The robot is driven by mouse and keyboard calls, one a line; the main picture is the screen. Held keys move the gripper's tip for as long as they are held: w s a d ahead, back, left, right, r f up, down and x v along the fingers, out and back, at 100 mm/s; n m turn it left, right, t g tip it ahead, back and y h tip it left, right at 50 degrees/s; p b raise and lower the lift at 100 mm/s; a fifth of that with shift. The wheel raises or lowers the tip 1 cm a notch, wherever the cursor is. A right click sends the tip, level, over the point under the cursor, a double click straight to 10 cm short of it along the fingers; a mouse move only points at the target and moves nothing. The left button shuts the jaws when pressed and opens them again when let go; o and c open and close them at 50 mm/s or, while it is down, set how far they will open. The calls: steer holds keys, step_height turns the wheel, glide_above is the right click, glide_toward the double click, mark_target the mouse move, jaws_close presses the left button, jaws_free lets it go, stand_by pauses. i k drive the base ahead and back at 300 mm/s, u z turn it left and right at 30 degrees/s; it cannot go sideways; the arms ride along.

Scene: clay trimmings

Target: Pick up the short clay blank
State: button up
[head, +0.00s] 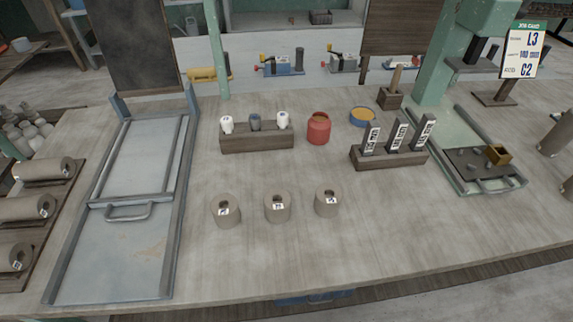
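The right one looks slightly shorter, but the difference is small and I cannot tell for certain which is the short blank. They stand apart from one another. My gripper is not in view.
Behind the blanks are a wooden block with bottles (256,137), a red pot (318,130) and a rack (390,157) with labelled upright pieces. A metal tray (115,265) lies left, a green press (475,125) stands right. Bench around and before the blanks is clear.

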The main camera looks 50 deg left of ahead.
mark_target(226, 211)
steer(key=z, duration=0.2)
steer(key=k, duration=2.4)
steer(key=u, duration=2)
steer(key=i, duration=1.05)
steer(key=u, duration=0.1)
